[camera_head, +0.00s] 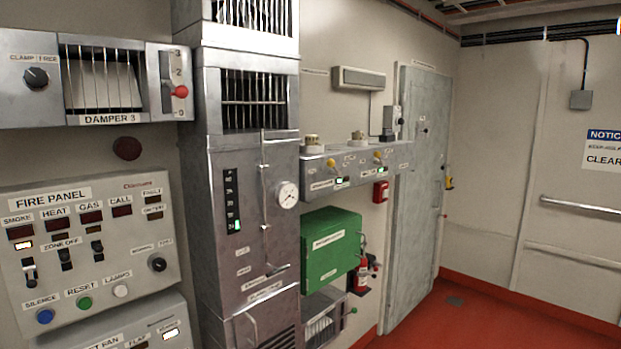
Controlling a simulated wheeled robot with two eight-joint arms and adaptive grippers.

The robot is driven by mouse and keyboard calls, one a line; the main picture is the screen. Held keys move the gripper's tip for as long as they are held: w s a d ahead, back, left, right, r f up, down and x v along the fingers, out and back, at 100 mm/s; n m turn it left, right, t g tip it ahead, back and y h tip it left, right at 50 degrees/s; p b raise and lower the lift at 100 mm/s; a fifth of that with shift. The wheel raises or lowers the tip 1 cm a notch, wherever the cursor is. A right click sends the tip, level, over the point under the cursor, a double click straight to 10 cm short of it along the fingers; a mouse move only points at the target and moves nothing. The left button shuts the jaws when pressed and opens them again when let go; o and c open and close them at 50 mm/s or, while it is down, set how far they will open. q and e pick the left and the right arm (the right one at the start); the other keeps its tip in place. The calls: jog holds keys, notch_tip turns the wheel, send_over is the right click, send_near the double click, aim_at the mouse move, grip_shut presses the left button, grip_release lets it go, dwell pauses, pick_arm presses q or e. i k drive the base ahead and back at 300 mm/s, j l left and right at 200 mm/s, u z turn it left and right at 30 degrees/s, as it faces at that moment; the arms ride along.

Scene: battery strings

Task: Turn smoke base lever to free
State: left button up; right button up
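Neither of my grippers shows in the head view. On the back wall, a grey shelf unit (357,169) carries two round fittings, one at the left (312,141) and one at the right (358,137). Its sloped front has a left yellow knob (331,162), a right yellow knob (378,154), green-lit displays and small labels. The labels are too small to read, so I cannot tell which part is the smoke base lever or how it is set. At the upper left, a black knob (36,78) sits under a "CLAMP | FREE" label on the Damper 3 panel.
The fire panel (150,215) has a smoke switch (29,272). A tall metal cabinet (205,190) stands beside it. A green box (331,248) and a fire extinguisher (362,270) are below the shelf unit. The red floor (480,320) is clear at the right.

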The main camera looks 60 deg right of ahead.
aim_at(331, 162)
jog(key=z, duration=2.2)
